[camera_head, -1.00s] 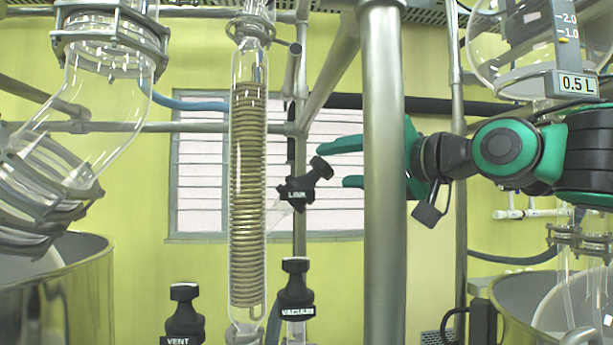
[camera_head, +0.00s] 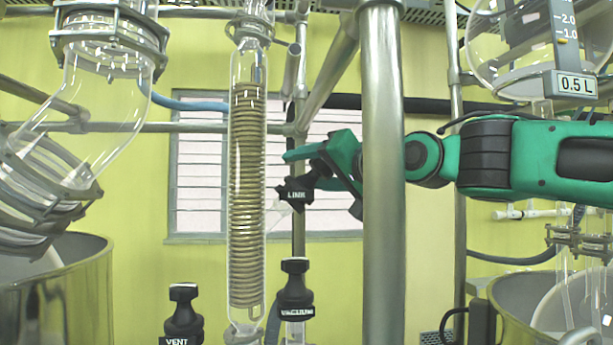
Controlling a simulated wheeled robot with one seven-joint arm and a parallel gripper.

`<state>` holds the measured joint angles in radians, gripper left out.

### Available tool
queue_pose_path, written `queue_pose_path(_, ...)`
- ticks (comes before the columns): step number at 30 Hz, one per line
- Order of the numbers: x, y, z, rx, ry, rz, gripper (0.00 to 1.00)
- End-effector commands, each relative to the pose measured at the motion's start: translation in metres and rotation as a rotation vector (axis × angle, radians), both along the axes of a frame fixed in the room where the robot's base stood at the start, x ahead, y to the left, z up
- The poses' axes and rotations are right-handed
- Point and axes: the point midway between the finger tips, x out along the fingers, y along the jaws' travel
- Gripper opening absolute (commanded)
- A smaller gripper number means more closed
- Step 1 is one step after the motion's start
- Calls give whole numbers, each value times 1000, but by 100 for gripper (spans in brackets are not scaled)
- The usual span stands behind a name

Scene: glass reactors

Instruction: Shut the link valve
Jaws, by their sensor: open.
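The link valve (camera_head: 295,195) is a black tap with a white LINK label, just right of the coiled glass condenser. Its handle tilts up to the right and its end is partly hidden by my gripper. My green gripper (camera_head: 322,173) reaches in from the right, behind the thick steel post. Its jaws are open. One finger extends left above the valve handle, and the other slants down on the handle's right side. The handle's end appears between them. I cannot tell whether either finger touches it.
The thick vertical steel post (camera_head: 383,250) stands in front of my wrist. The coiled condenser (camera_head: 247,200) is close on the left. The vacuum valve (camera_head: 295,290) and vent valve (camera_head: 183,315) stand below. Steel vessels (camera_head: 70,290) flank the scene.

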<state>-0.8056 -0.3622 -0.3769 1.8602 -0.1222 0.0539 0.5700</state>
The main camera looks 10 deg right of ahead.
Motion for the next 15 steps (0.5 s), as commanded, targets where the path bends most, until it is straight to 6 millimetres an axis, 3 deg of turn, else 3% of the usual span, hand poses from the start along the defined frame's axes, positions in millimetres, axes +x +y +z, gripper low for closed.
queue_pose_path(2, 0, 0, 0, 0, 0, 0, 53)
queue_pose_path(6, 0, -1, 0, 0, 1, -1, 19)
queue_pose_path(7, 0, -1, 0, -1, 1, -2, 16)
queue_pose_path(15, 1, -3, -2, -3, 17, -21, 16)
